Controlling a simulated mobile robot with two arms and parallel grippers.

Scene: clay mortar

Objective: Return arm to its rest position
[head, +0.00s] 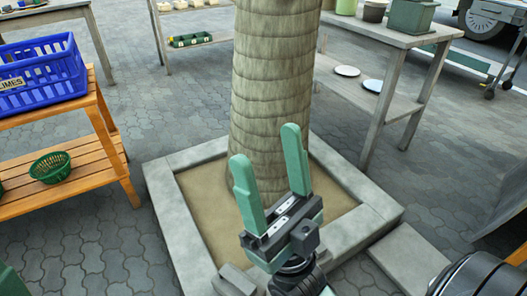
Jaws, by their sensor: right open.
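My right gripper (267,146) is in the middle of the head view, with its two green fingers spread apart and pointing up and away. Nothing is between the fingers. It hangs in front of a thick ringed tree trunk (275,70) and over the sandy bed at its foot. I cannot tell the exact gap to the trunk. My left gripper is not in view. No clay mortar can be made out.
A stone curb (174,225) frames the tree bed. A wooden stand (100,110) at left holds a blue crate (45,72) and a green basket (50,167). A grey table (400,32) with pots and plates stands at right. Paving (75,240) lies open between.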

